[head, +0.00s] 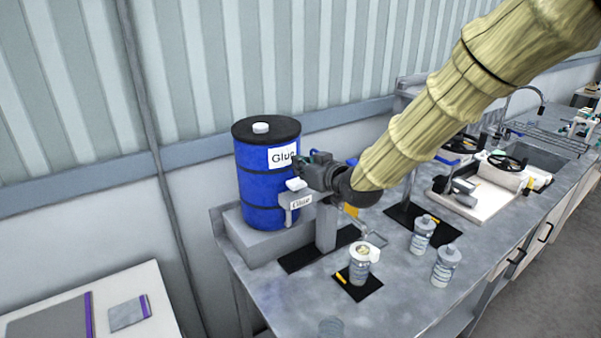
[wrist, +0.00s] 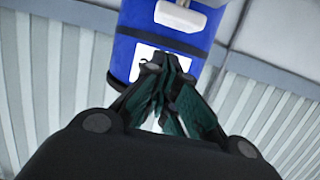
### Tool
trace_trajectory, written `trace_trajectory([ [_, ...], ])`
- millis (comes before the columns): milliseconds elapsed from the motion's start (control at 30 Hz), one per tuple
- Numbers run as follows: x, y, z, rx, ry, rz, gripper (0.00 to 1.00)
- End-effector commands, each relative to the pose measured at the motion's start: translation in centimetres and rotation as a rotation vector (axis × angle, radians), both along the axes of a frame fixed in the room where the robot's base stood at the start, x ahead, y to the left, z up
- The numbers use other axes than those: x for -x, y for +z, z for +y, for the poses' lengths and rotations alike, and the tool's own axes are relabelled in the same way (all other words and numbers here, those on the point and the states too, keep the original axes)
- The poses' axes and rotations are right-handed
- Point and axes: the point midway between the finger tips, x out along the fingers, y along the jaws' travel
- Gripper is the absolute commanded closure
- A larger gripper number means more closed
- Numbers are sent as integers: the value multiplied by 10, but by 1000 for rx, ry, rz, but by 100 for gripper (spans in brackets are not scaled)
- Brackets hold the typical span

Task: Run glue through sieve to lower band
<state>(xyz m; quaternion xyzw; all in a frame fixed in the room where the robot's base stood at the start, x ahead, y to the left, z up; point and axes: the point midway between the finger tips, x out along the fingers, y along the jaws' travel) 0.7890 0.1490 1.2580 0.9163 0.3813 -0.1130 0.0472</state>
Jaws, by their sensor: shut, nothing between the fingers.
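A blue drum with a black lid (head: 262,185), labelled "Glue", stands on a grey block at the left end of the metal bench; it also shows in the wrist view (wrist: 188,55). My gripper (head: 299,164) is in front of the drum's label, shut and empty; its closed fingers also show in the wrist view (wrist: 165,65). Just below it a white piece (head: 296,184) sits above a labelled grey bracket (head: 297,201) at the drum's front. A small light container (head: 359,268) stands on a black mat (head: 358,285) in front. I cannot make out which part is the sieve.
Two grey bottles (head: 422,235) (head: 445,265) stand right of the container. A grey post (head: 326,228) rises from another black mat. Handwheel equipment (head: 497,180) and a sink are further right. A white table (head: 95,305) is at lower left.

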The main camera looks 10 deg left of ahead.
Motion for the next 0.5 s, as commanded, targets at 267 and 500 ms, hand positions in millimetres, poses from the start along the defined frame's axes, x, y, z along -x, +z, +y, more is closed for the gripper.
trace_trajectory([
  [267, 23, 7, -25, -2, -2, -1, 100],
  [500, 48, 16, -48, -3, 0, -3, 100],
])
